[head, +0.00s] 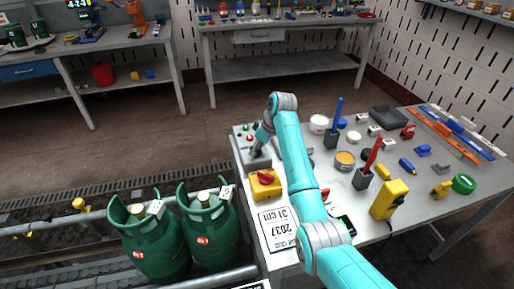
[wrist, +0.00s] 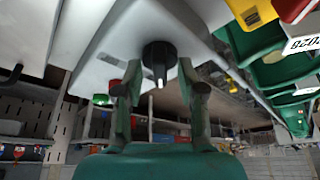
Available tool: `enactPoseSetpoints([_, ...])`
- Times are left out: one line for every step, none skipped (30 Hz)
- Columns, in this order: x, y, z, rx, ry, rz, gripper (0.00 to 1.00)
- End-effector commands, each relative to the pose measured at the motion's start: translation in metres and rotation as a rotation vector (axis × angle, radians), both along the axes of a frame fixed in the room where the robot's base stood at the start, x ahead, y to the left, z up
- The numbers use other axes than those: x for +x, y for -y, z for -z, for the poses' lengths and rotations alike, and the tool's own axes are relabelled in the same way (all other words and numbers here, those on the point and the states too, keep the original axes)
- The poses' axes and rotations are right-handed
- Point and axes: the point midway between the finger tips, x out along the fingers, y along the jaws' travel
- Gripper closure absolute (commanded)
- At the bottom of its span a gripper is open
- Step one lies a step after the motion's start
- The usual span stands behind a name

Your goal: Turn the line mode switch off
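A black rotary knob with a white pointer mark (wrist: 158,58) sits on a pale grey control box, and I take it as the line mode switch; no label is readable. In the wrist view the pointer faces the bottom of the picture. My gripper (wrist: 159,78) is open, with one finger on each side of the knob and a small gap visible on both sides. In the head view my gripper (head: 257,152) is down at the grey control box (head: 255,164) on the table's left edge, and it hides the knob.
A yellow box with a red rotary switch (head: 265,182) stands right beside the grey box. Small red and green buttons (head: 247,132) are behind my gripper. Green gas cylinders (head: 208,228) stand left of the table (head: 440,206). Cans, pen holders and tools lie to the right.

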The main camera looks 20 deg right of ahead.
Motion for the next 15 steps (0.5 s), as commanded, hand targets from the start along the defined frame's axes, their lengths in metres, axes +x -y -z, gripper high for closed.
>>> enactPoseSetpoints([0.0,0.0,0.0,0.0,0.0,0.0,0.6])
enactPoseSetpoints([-0.0001,0.0001,0.0,0.0,0.0,0.0,0.6])
enactPoseSetpoints([-0.0001,0.0001,0.0,0.0,0.0,0.0,0.6])
enactPoseSetpoints([-0.0001,0.0001,0.0,0.0,0.0,0.0,0.63])
enactPoseSetpoints([-0.0001,0.0001,0.0,0.0,0.0,0.0,0.7])
enactPoseSetpoints([-0.0001,0.0001,-0.0001,0.0,0.0,0.0,0.8])
enactPoseSetpoints([-0.0001,0.0001,-0.0001,0.0,0.0,0.0,0.88])
enactPoseSetpoints([-0.0001,0.0001,-0.0001,0.0,0.0,0.0,0.95])
enactPoseSetpoints([-0.0001,0.0002,0.0,0.0,0.0,0.0,1.0])
enactPoseSetpoints([0.0,0.0002,-0.0001,0.0,0.0,0.0,1.0])
enactPoseSetpoints([-0.0002,0.0002,0.0,0.0,0.0,0.0,1.0])
enactPoseSetpoints([-0.0001,0.0002,0.0,0.0,0.0,0.001,1.0])
enactPoseSetpoints([-0.0001,0.0003,-0.0001,0.0,0.0,0.001,1.0])
enactPoseSetpoints([-0.0001,0.0002,0.0,0.0,0.0,0.001,1.0])
enactPoseSetpoints([-0.0002,0.0002,0.0,0.0,0.0,0.002,1.0])
